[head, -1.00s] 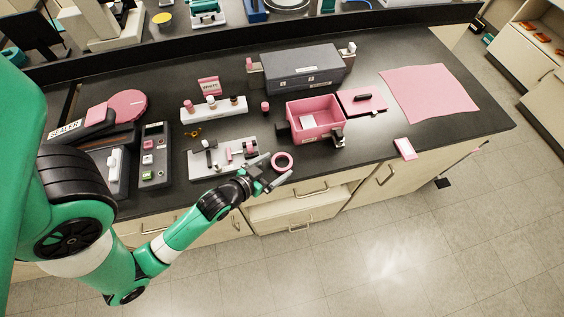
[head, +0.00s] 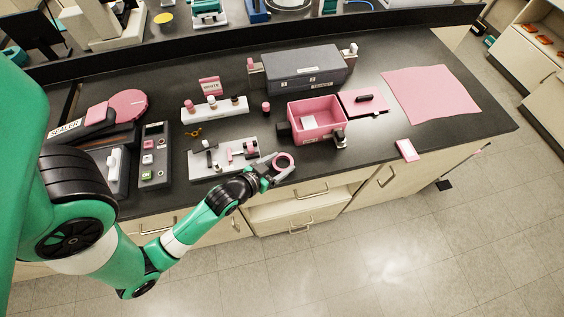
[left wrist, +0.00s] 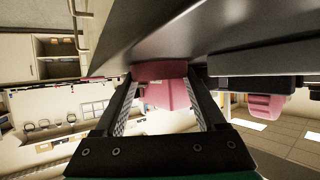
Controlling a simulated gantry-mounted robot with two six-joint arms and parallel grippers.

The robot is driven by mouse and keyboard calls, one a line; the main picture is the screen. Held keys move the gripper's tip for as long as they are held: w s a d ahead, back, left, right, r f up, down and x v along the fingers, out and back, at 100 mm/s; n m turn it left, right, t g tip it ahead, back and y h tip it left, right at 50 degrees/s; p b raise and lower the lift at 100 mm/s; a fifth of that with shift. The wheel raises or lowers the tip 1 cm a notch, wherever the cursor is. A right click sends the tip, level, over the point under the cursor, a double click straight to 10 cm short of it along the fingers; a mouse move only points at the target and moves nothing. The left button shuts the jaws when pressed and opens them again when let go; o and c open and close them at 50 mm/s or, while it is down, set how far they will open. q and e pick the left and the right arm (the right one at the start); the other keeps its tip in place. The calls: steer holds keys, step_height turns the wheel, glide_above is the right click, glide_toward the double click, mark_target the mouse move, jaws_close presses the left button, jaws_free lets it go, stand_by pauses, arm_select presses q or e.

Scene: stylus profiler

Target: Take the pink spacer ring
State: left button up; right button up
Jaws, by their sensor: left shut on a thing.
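The pink spacer ring (head: 283,155) is at the front edge of the dark bench, just right of the grey fixture plate, in the head view. My left gripper (head: 279,172) reaches it from the front, with its fingers at the ring's near side. In the left wrist view the ring (left wrist: 160,71) is seen edge-on as a dark pink band between the tips of my left gripper (left wrist: 162,78), which is shut on it. I cannot tell whether the ring is lifted off the bench. My right gripper is in neither view.
The grey fixture plate (head: 205,172) with small pink and dark parts lies left of the ring. An open pink box (head: 316,125) stands to its right. A white block with several knobs (head: 215,110) is behind.

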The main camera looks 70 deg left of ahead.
arm_select(q)
step_height(320, 180, up, 4)
steer(key=shift+f+p, duration=0.1)
steer(key=shift+p, duration=0.8)
steer(key=w+d+r+p, duration=0.2)
steer(key=d+r+p, duration=0.2)
steer(key=d+p, duration=0.2)
steer(key=w+d+r+p, duration=0.2)
steer(key=d+r+p, duration=0.3)
steer(key=d+p, duration=0.2)
steer(key=shift+w+d+p, duration=0.15)
steer(key=shift+w+p, duration=0.2)
steer(key=shift+p, duration=0.85)
steer(key=shift+r, duration=0.1)
steer(key=o, duration=0.7)
jaws_close()
